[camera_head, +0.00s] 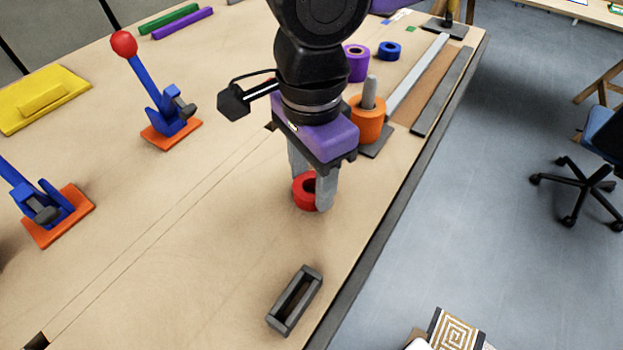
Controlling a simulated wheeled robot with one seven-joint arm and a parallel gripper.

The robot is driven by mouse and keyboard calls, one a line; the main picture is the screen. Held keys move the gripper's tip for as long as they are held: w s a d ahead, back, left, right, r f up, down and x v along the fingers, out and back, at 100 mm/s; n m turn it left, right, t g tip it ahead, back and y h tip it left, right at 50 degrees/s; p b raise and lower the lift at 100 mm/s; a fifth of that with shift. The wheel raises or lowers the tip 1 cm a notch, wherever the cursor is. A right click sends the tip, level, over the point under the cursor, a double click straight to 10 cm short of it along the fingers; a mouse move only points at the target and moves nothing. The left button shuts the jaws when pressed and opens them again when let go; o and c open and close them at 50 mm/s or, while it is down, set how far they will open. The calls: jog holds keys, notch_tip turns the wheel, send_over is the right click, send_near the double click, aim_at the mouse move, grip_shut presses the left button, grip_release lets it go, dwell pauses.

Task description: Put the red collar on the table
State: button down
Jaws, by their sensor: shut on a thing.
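The red collar (301,196) is a short ring with a dark hole, right of the middle of the table (190,260). My gripper (311,192) points down over it and is shut on it, with one grey finger at its left rear and the other over its right side. The collar is at or just above the table top; I cannot tell whether it touches. Part of the collar is hidden by the fingers.
An orange collar (366,125) sits on a grey peg behind my gripper. Purple (356,66) and blue (389,51) collars stand farther back. A dark open box (295,300) lies in front. Blue toggle clamps (165,112) stand left. The table's right edge is near.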

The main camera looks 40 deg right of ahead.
jog(key=shift+f, duration=0.1)
jog(key=c, duration=0.7)
grip_release()
notch_tip(320, 180, up, 12)
jog(key=shift+r+p, duration=0.15)
jog(key=shift+p, duration=0.35)
